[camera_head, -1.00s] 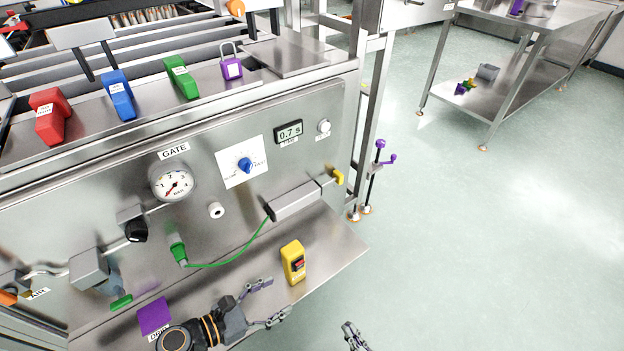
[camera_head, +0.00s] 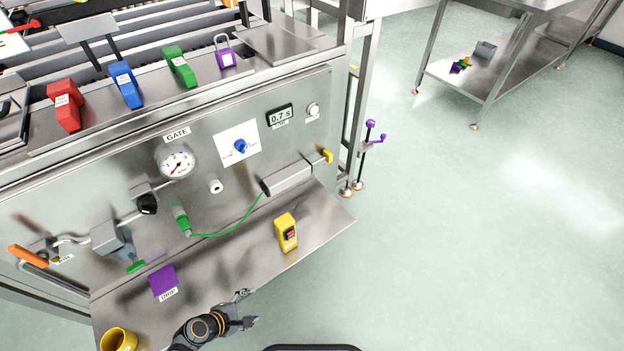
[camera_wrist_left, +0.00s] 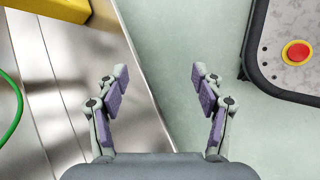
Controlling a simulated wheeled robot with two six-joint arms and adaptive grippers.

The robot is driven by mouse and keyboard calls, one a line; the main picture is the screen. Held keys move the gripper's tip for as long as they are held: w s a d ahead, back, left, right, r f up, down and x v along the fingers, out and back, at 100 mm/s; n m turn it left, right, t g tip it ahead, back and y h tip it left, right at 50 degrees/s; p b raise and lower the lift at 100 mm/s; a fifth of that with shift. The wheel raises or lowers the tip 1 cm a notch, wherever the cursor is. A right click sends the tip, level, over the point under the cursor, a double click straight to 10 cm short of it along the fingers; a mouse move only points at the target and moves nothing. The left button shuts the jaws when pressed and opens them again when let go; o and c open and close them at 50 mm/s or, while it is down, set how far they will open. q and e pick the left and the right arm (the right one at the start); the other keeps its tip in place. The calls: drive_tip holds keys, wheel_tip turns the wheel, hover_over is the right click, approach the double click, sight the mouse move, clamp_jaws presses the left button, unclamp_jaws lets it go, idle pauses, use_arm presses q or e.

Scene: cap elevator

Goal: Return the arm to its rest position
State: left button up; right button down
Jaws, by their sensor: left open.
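My left gripper (camera_head: 248,309) is over the front edge of the steel shelf in the head view, low in the picture. In the left wrist view its two purple-padded fingers (camera_wrist_left: 162,90) stand apart with nothing between them. Below them are the shelf edge and the pale green floor. My right gripper shows in neither view now.
The steel shelf (camera_head: 235,265) bears a yellow box with a red switch (camera_head: 286,232), a purple pad (camera_head: 163,281) and a yellow cup (camera_head: 119,340). A green cable (camera_head: 235,228) hangs along the gate panel (camera_head: 300,95). The floor (camera_head: 480,230) at right is clear.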

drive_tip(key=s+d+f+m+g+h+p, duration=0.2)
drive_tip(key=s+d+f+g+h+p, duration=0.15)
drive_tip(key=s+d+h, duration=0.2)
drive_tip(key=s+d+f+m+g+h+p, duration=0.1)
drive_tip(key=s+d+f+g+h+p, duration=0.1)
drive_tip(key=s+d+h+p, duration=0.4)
use_arm(q)
drive_tip(key=s+a+f+m+g+y, duration=0.1)
drive_tip(key=s+a+f+m+y, duration=0.1)
drive_tip(key=s+m, duration=0.4)
drive_tip(key=s+a+f+m+g+y+p, duration=0.1)
drive_tip(key=s+a+f+m+g+y, duration=0.1)
drive_tip(key=s+m, duration=0.4)
drive_tip(key=s+a+f+m+g+y+p, duration=0.1)
drive_tip(key=s+a+f+m+g+y, duration=0.1)
drive_tip(key=s+a+m, duration=0.2)
drive_tip(key=s+m, duration=0.3)
drive_tip(key=s, duration=0.1)
drive_tip(key=shift+s+a, duration=0.25)
drive_tip(key=shift+a, duration=0.1)
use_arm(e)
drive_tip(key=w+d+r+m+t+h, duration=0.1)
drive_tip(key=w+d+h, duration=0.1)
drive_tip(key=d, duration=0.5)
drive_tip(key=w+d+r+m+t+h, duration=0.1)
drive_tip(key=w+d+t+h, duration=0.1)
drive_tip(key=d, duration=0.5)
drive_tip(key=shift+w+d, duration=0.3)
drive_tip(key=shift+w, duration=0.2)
